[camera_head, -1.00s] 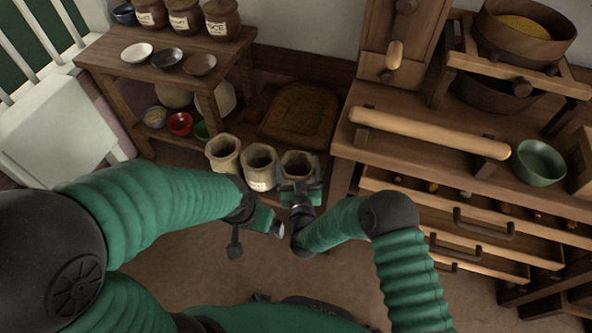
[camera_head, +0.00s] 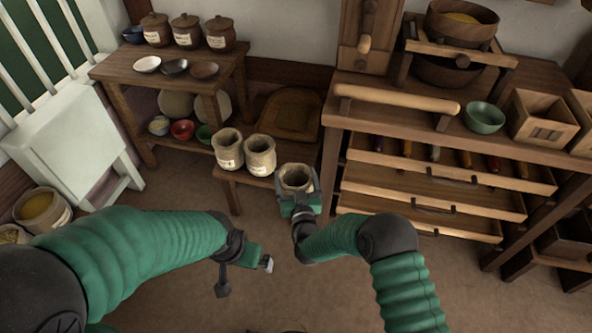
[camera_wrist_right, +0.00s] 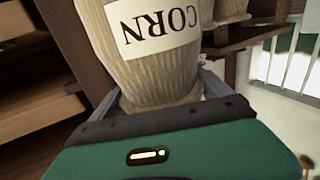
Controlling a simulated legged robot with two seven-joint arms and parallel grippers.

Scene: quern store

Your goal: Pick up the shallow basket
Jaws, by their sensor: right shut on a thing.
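The shallow basket (camera_head: 288,113), a brown, rounded, low-sided shape, lies behind the sacks, to the right of the small shelf table. My right gripper (camera_head: 299,200) is shut on a tan sack (camera_head: 296,177), in front of and to the right of two similar sacks. In the right wrist view the held sack (camera_wrist_right: 160,55) fills the space between the fingers, and its label reads CORN, upside down. My left gripper (camera_head: 262,262) is low over the floor, apart from everything; its jaw state is unclear.
Two sacks (camera_head: 229,152) stand on a low bench (camera_head: 229,184). A counter with open drawers (camera_head: 430,201) and a green bowl (camera_head: 484,117) is at the right. A shelf table (camera_head: 113,68) with jars and bowls is at the left. The floor in front is clear.

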